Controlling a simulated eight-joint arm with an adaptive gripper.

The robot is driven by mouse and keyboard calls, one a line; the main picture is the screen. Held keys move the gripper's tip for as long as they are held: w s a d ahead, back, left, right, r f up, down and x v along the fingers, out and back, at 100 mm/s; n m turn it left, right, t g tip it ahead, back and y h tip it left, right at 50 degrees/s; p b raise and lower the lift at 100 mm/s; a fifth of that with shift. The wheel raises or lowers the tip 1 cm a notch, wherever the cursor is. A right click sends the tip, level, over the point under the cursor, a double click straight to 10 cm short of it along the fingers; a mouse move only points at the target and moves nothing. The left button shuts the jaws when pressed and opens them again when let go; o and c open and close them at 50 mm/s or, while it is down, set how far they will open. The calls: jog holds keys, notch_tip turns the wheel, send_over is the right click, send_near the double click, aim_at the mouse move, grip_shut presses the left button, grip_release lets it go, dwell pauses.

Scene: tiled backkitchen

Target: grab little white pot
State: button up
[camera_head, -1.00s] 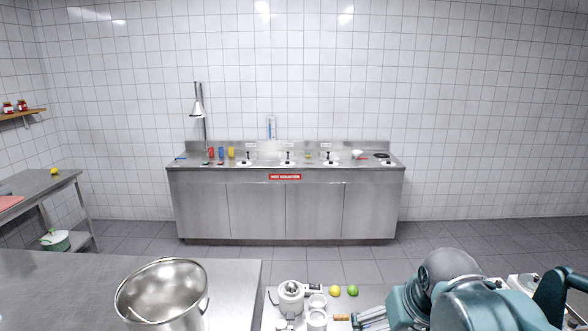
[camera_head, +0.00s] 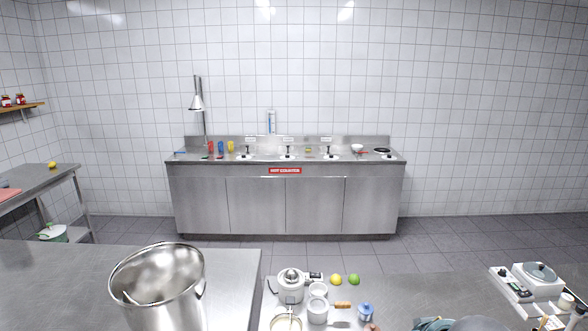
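A little white pot (camera_head: 318,311) stands on the counter at the bottom centre. A short wooden handle (camera_head: 342,305) points right from beside its rim and seems to belong to it. A small white bowl or cup (camera_head: 318,289) stands just behind it. My gripper is not in view. Only a teal piece of my arm shows at the bottom edge, right of the pot, so I cannot tell whether the gripper is open or holds anything.
A white juicer (camera_head: 290,286) stands left of the pot. A lemon (camera_head: 336,280), a lime (camera_head: 354,280) and a blue-topped jar (camera_head: 365,311) are to its right. A large steel pot (camera_head: 158,288) stands left, a white scale (camera_head: 538,278) far right.

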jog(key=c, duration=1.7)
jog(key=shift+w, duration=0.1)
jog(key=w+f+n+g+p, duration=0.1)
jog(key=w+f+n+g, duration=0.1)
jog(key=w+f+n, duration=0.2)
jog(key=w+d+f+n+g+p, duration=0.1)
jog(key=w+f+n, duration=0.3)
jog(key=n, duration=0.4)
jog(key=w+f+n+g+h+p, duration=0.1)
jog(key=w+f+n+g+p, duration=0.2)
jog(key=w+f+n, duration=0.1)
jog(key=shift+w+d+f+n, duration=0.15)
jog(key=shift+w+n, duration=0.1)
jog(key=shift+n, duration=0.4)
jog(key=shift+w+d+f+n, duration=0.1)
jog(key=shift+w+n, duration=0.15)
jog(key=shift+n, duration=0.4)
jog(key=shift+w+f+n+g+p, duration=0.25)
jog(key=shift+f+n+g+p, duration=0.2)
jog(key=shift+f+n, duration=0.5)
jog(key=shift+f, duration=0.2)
